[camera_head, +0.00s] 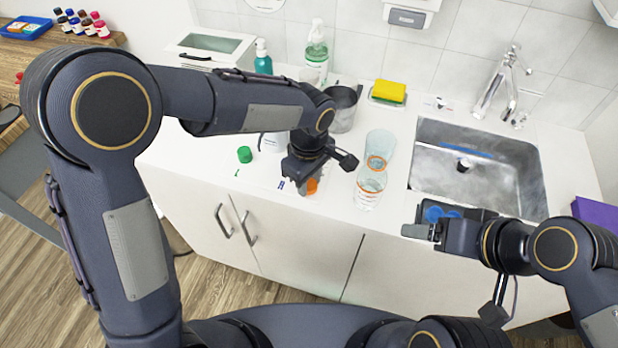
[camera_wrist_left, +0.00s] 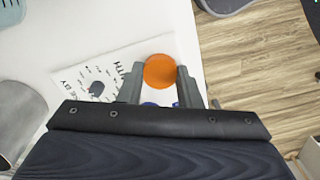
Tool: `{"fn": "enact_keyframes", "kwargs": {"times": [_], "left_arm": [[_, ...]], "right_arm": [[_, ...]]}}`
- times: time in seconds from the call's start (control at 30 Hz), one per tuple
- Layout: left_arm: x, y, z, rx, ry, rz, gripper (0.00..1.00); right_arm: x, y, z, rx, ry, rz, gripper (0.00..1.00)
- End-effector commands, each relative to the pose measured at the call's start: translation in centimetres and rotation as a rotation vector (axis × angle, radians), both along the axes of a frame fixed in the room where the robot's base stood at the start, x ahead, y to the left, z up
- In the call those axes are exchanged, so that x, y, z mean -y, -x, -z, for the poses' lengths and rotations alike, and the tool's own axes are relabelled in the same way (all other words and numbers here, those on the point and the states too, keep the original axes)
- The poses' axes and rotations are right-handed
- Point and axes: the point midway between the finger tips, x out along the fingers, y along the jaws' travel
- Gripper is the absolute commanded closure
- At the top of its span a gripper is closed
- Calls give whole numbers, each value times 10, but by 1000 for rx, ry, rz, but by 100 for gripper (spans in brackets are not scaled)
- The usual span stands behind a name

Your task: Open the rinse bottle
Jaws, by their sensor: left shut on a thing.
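My left gripper (camera_head: 312,178) points down over the front of the white counter. Its fingers are shut around an orange cap (camera_head: 312,186), a round disc between the fingertips in the left wrist view (camera_wrist_left: 160,71). I cannot tell whether the cap sits on something or hangs clear. A white object (camera_head: 272,142), possibly the rinse bottle, stands behind my left wrist, mostly hidden.
Two clear glasses (camera_head: 370,188) stand right of my left gripper. A metal cup (camera_head: 343,108) is behind it, with a yellow sponge (camera_head: 389,91) beyond. The sink (camera_head: 478,170) is at right. A printed sheet (camera_wrist_left: 100,72) lies beside the orange cap in the wrist view.

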Motion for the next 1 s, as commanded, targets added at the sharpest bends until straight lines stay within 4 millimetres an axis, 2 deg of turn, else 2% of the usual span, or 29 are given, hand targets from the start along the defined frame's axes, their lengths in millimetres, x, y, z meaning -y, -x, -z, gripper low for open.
{"fn": "enact_keyframes", "kwargs": {"times": [0.17,0.2,0.33,0.6,0.73,0.87,1.0], "left_arm": [[0,0,5,0,0,0,96],[0,0,3,0,0,0,65],[0,0,3,-1,-1,0,48],[0,0,2,0,0,-1,47],[0,0,-6,2,1,-1,47],[0,-1,-27,5,3,-2,47],[1,-1,-59,5,3,0,47]], "right_arm": [[0,0,4,0,0,0,23],[0,0,3,0,0,0,23],[0,0,3,0,0,0,23],[0,0,2,0,0,0,23],[0,0,-1,0,0,0,23],[0,0,0,0,0,0,23],[0,0,-1,0,0,0,23]]}}
